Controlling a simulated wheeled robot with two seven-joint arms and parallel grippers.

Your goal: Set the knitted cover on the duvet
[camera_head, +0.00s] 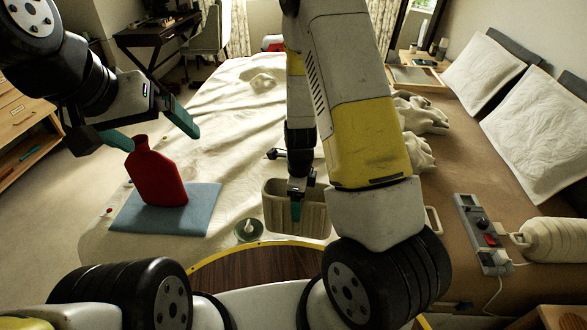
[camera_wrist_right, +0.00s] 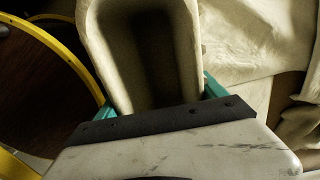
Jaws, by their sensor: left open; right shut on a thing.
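The knitted cover (camera_head: 315,214) is a beige, ribbed, open-topped pouch near the bed's front edge. My right gripper (camera_head: 297,204) is shut on it. In the right wrist view the cover (camera_wrist_right: 101,55) sits between the teal fingers of the right gripper (camera_wrist_right: 152,104), its hollow inside showing dark. Whether its underside touches the bed is hidden. The white, creased duvet (camera_head: 228,120) spreads over the bed. My left gripper (camera_head: 150,130) is open, with its fingers around the neck area of the red hot-water bottle (camera_head: 158,176), apparently not gripping it.
The red bottle stands on a blue cloth (camera_head: 195,212). A small round dish (camera_head: 248,231) lies left of the cover. A yellow-rimmed round wooden surface (camera_head: 255,270) is in front. A control box (camera_head: 482,232) and white cylinder (camera_head: 555,240) lie at right. Duvet behind the cloth is clear.

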